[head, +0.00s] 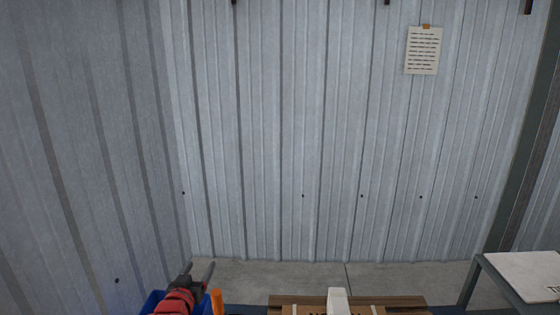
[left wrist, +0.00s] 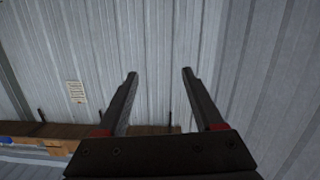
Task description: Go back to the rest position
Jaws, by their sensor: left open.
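My left gripper (head: 198,268) shows at the bottom left of the head view, with red and dark parts and two dark fingers pointing away. Its fingers are apart and nothing is between them. It also shows in the left wrist view (left wrist: 160,74), open and empty in front of the corrugated wall. My right gripper is not in view. No muffler can be made out in either view.
A blue container (head: 152,301) and an orange thing (head: 217,302) are beside my left gripper. A cardboard box (head: 400,303) with a white piece (head: 338,299) is at the bottom middle. A table (head: 525,272) stands at right. A corrugated metal wall (head: 300,130) closes the back.

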